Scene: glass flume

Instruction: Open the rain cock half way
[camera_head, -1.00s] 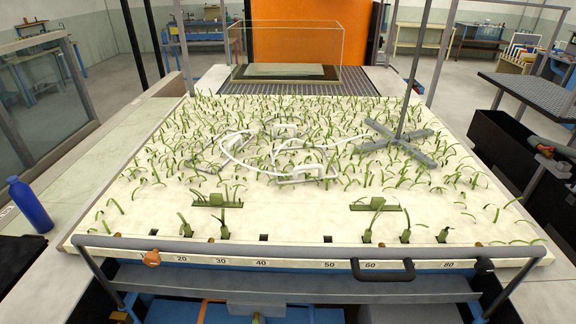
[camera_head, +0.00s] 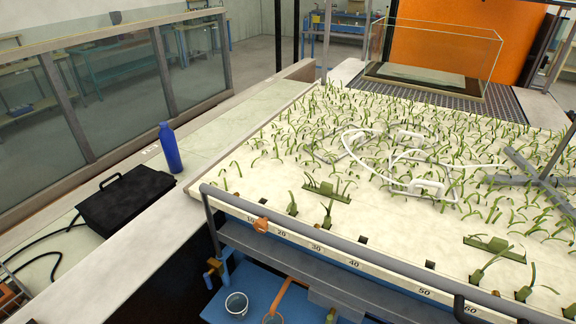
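I cannot tell for sure which part is the rain cock. A small blue fitting with an orange-brown piece (camera_head: 213,270) shows under the front left corner of the planted bed, beside an orange pipe (camera_head: 285,295). A round orange-brown knob (camera_head: 261,225) sits on the bed's front edge near the mark 10. How far any valve is turned is too small to tell. Neither of my grippers is in view.
The planted bed (camera_head: 400,245) with white hoses fills the right side. A blue bottle (camera_head: 170,148) and a black case (camera_head: 127,198) stand on the left ledge. A clear cup (camera_head: 237,304) stands on the blue shelf below. A glass railing runs behind the ledge.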

